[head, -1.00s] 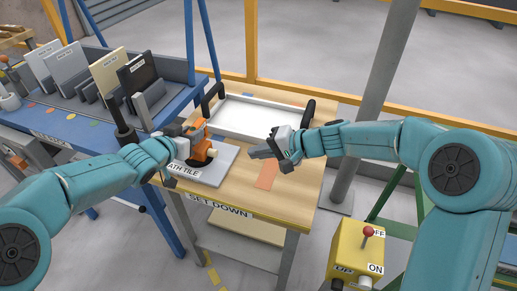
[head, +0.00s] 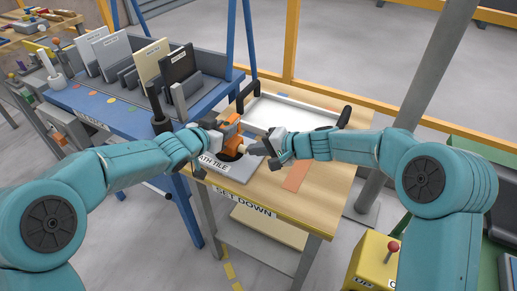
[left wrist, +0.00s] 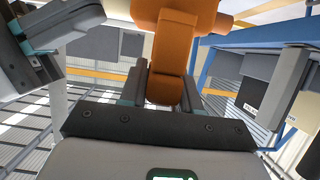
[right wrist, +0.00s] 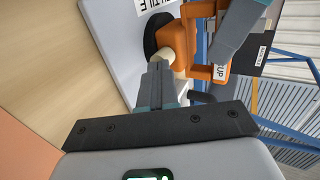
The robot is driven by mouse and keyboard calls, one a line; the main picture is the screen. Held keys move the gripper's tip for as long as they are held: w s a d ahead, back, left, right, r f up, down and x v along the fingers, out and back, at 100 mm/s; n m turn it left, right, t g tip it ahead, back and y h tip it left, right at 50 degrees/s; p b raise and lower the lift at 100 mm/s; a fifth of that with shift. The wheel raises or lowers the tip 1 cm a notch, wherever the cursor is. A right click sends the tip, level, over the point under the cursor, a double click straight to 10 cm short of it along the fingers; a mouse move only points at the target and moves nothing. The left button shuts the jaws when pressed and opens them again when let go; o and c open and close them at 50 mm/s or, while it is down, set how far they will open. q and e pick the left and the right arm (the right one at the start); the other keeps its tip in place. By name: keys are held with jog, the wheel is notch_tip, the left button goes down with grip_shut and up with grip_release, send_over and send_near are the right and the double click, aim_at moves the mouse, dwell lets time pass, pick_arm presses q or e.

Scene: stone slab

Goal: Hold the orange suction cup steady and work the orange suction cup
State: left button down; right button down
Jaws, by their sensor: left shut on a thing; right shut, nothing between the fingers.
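The orange suction cup (head: 231,143) stands on the grey bath tile (head: 238,174) on the wooden set-down table. My left gripper (head: 217,136) is shut on the cup's orange handle, which also shows between its fingers in the left wrist view (left wrist: 175,50). In the right wrist view the cup (right wrist: 180,42) shows a dark round pad (right wrist: 153,34) against the tile and a pale knob (right wrist: 169,60) on its side. My right gripper (head: 254,149) is shut and empty, its tips (right wrist: 158,66) at the knob; I cannot tell whether they touch it. The far side of the cup is hidden.
A white tray (head: 293,112) with dark handles lies behind on the table. An orange patch (head: 296,176) lies right of the tile. A blue rack (head: 108,125) with upright slabs stands at left. A yellow control box (head: 372,266) with a red-knobbed lever is at front right.

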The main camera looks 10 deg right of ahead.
jog(key=shift+w+a, duration=0.6)
jog(key=shift+a, duration=0.25)
jog(key=s+d, duration=0.2)
jog(key=d, duration=0.1)
jog(key=s+d, duration=0.1)
jog(key=shift+d+r, duration=0.15)
jog(key=shift+r, duration=0.2)
jog(key=v, duration=0.8)
jog(key=shift+s+d+r, duration=0.2)
jog(key=shift+s+d, duration=0.05)
jog(key=shift+s, duration=0.05)
